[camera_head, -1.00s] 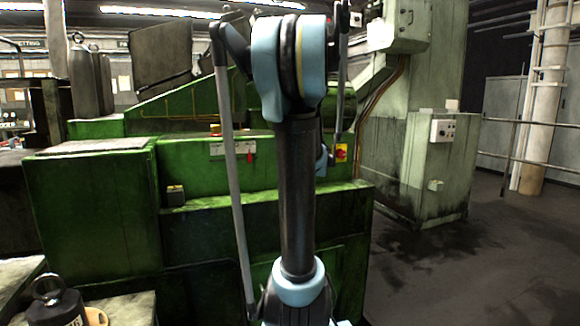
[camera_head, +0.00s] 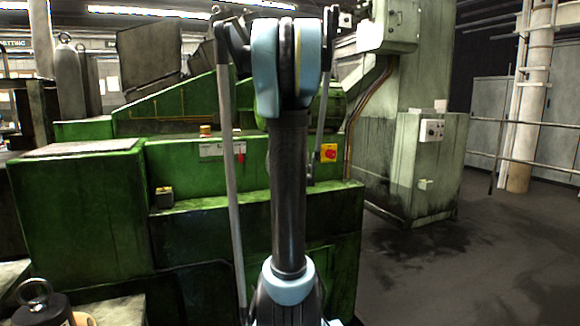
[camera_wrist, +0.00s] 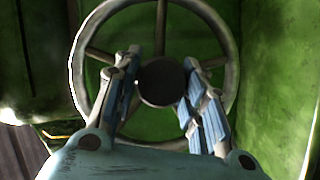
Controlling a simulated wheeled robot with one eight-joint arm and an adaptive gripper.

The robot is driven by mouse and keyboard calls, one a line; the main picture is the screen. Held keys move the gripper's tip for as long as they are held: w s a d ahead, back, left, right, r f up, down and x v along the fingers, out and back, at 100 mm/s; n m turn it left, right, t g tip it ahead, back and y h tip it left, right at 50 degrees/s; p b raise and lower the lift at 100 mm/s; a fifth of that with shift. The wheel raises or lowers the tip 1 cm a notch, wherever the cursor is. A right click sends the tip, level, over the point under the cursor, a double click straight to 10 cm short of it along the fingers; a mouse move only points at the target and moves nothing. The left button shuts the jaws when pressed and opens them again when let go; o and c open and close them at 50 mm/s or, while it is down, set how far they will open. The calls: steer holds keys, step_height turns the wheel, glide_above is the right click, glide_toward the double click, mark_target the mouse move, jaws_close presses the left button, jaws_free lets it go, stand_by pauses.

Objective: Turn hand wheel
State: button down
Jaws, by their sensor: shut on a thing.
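The hand wheel (camera_wrist: 77,72) is a grey metal ring with spokes and a dark round hub (camera_wrist: 162,83), in front of a green machine face in the wrist view. My gripper (camera_wrist: 161,62) has its two blue-padded fingers on either side of the hub, shut on the wheel's middle. The exact contact between pads and hub is hard to make out. In the head view my arm stands in front of the green machine (camera_head: 85,205). The hand wheel and my gripper do not show there.
A red and yellow switch (camera_head: 328,153) is on the machine just right of my arm. A pale green cabinet (camera_head: 430,165) stands to the right. Open dark floor (camera_head: 480,250) lies at the right. A dark weight with a ring (camera_head: 38,305) is at the lower left.

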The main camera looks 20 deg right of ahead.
steer(key=shift+a+f+n, duration=0.2)
steer(key=shift+a+n, duration=0.1)
stand_by(0.4)
steer(key=c, duration=1)
jaws_free()
steer(key=shift+d, duration=0.1)
steer(key=shift+a+v, duration=0.1)
steer(key=shift+v, duration=2.85)
steer(key=shift+a+v, duration=0.15)
steer(key=shift+v, duration=2.85)
steer(key=shift+w+f, duration=0.1)
steer(key=shift+f, duration=0.05)
